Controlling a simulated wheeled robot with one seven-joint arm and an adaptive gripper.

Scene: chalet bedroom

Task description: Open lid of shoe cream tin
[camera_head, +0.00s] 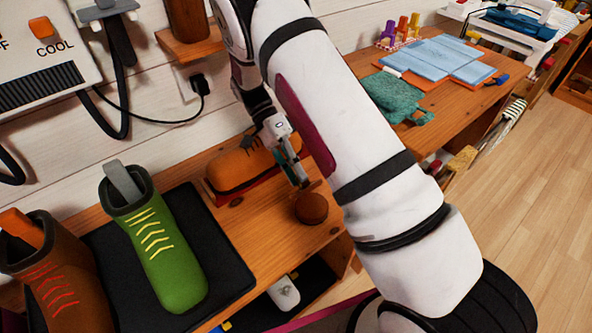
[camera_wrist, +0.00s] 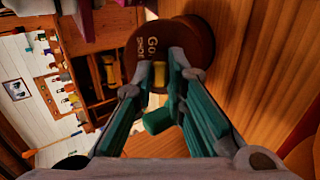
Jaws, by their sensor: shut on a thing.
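The shoe cream tin (camera_head: 311,207) is a small round brown tin on the wooden bench, close to its front edge. In the wrist view its dark brown round face (camera_wrist: 143,48) carries gold lettering, partly hidden by my fingers. My gripper (camera_head: 301,181) reaches down to the tin from behind and above. In the wrist view its teal fingers converge at the tin's rim. My gripper (camera_wrist: 160,76) is shut on a small yellow tab (camera_wrist: 159,73) at that rim. I see no gap between lid and tin.
A green boot (camera_head: 160,255) stands on a black mat (camera_head: 235,270) to the left. A lower shelf holds a white object (camera_head: 284,293). A second table with cloths stands right.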

